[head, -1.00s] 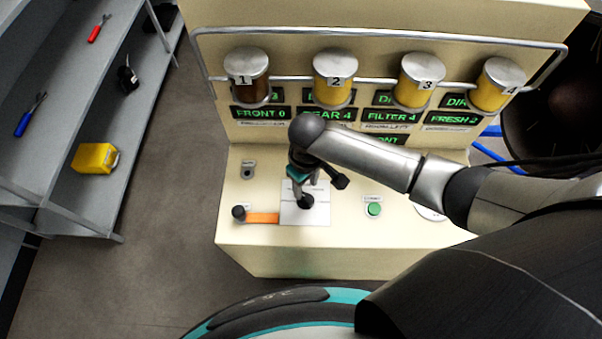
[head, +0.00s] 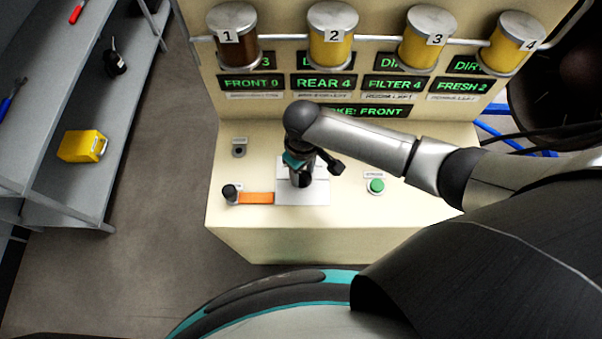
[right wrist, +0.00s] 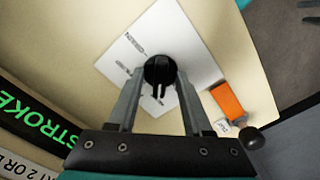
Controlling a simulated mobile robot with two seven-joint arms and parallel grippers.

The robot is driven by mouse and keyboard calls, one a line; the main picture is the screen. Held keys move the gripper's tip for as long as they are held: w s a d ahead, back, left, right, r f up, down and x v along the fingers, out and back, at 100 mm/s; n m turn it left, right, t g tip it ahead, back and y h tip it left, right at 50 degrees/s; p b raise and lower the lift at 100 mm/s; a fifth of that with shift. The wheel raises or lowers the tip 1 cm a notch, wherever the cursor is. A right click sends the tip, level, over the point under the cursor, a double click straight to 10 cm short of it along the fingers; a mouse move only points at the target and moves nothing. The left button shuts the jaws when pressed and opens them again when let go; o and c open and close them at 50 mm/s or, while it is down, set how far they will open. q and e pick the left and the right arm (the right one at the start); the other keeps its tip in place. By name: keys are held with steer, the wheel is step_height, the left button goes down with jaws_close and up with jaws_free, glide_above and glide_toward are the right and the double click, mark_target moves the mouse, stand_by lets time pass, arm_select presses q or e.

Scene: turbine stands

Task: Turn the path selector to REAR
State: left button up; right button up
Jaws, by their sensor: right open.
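The path selector is a black round knob (right wrist: 160,70) with a raised grip bar, on a white label plate (right wrist: 205,55) in the right wrist view. The plate (head: 318,192) lies on the cream console top in the head view, where my gripper mostly hides the knob. My right gripper (right wrist: 160,82) is open, with one finger on each side of the knob in the picture. I cannot tell whether the fingers touch it. In the head view the right gripper (head: 300,172) points down over the plate. A green display (head: 366,112) on the panel reads FRONT. My left gripper is not in view.
An orange lever (head: 256,198) with a black ball end lies left of the plate. A green button (head: 376,186) is to the right, and a small dark control (head: 239,151) is at the back left. Numbered canisters (head: 333,38) line the panel. A grey shelf (head: 110,150) stands left.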

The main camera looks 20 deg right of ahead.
steer(key=shift+f, duration=0.35)
steer(key=shift+p, duration=0.4)
jaws_close()
stand_by(0.4)
